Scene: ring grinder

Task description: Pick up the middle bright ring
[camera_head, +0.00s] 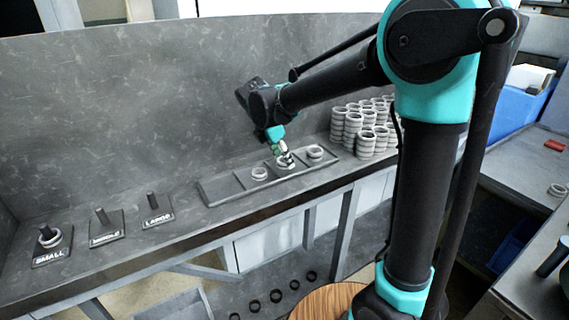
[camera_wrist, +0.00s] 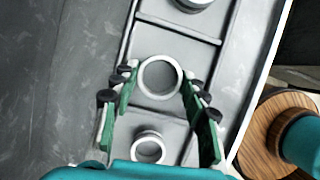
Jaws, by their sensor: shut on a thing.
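A tray (camera_head: 217,191) with compartments lies on the bench and holds a row of bright rings. The middle bright ring (camera_head: 286,163) is at my gripper (camera_head: 284,153), which points down onto it. In the wrist view, the middle bright ring (camera_wrist: 160,95) sits between the green fingers of my gripper (camera_wrist: 161,78), which are shut on its outer sides. I cannot tell whether it touches the tray floor. Another ring (camera_head: 259,173) lies in the compartment to the left, and one (camera_head: 315,152) to the right. Part of the middle ring is hidden by the fingers in the head view.
Several stacks of rings (camera_head: 366,143) stand right of the tray. Three posts on labelled plates stand at left: SMALL (camera_head: 50,257), a middle one (camera_head: 106,232), and LARGE (camera_head: 157,219). A ring is on the SMALL post. A wall (camera_head: 130,100) rises behind the bench.

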